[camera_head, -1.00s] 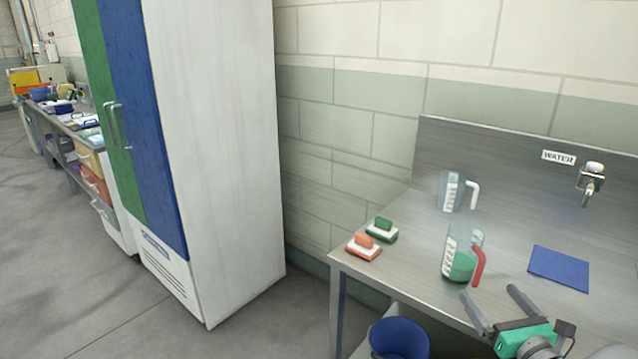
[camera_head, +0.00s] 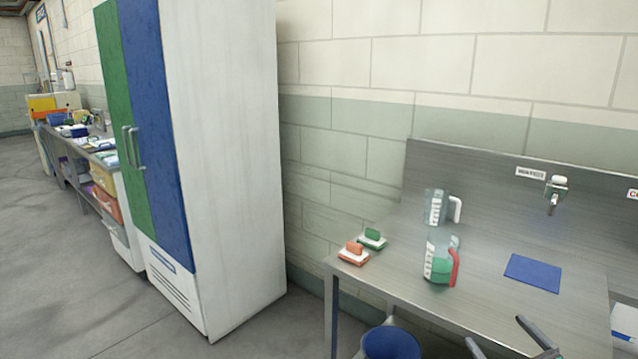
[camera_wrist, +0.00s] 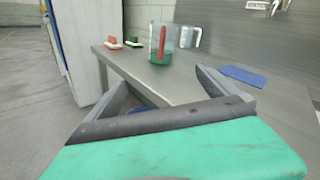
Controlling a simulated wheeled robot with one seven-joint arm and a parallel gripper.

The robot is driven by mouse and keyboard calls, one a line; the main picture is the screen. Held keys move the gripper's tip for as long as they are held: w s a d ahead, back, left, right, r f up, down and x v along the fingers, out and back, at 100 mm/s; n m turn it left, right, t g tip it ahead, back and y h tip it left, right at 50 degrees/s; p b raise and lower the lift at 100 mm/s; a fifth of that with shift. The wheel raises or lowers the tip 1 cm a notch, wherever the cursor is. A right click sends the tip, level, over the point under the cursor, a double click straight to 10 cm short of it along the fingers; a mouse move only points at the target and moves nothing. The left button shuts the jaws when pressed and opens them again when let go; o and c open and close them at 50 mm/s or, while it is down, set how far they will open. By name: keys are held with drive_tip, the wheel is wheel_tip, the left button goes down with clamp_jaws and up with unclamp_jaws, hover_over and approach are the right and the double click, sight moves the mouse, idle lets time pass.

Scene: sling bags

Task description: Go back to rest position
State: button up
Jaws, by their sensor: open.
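My gripper (camera_head: 507,346) is at the bottom right of the head view, in front of the steel counter, with only its fingers showing. In the wrist view my gripper (camera_wrist: 160,88) has its two fingers spread wide apart with nothing between them. A measuring jug with a red handle and green contents (camera_head: 438,262) stands upright on the counter, apart from the fingers. It also shows in the wrist view (camera_wrist: 160,47).
A tap (camera_head: 555,192) is above. A tall cabinet (camera_head: 235,150) is left; open floor lies beyond.

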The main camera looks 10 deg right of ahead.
drive_tip(key=s+a+f+n+g+y, duration=0.2)
drive_tip(key=s+a+f+n+g, duration=0.1)
drive_tip(key=f+n, duration=0.4)
drive_tip(key=s+a+f+n+g+y, duration=0.15)
drive_tip(key=f+n+g, duration=0.3)
drive_tip(key=f, duration=0.45)
drive_tip(key=s+a+f+n+g, duration=0.3)
drive_tip(key=s, duration=0.3)
drive_tip(key=s+a+f+n+g, duration=0.3)
drive_tip(key=s+n, duration=0.1)
drive_tip(key=s, duration=0.3)
drive_tip(key=s+a+r+n+g+p, duration=0.1)
drive_tip(key=a+r+n+g+p, duration=0.25)
drive_tip(key=r, duration=0.55)
drive_tip(key=w+a+r+n+t+h+p, duration=0.1)
drive_tip(key=w+a+r+n+p, duration=0.1)
drive_tip(key=w+a+r+n, duration=0.3)
drive_tip(key=w+a+r+n+t+h+p, duration=0.1)
drive_tip(key=w+a+r+n+p, duration=0.1)
drive_tip(key=w+a+r+n, duration=0.3)
drive_tip(key=w+a+r, duration=0.3)
drive_tip(key=a+r, duration=0.3)
drive_tip(key=a, duration=0.2)
drive_tip(key=shift+w+a+n+t, duration=0.15)
drive_tip(key=shift+w+n+t, duration=0.15)
drive_tip(key=shift+n, duration=0.1)
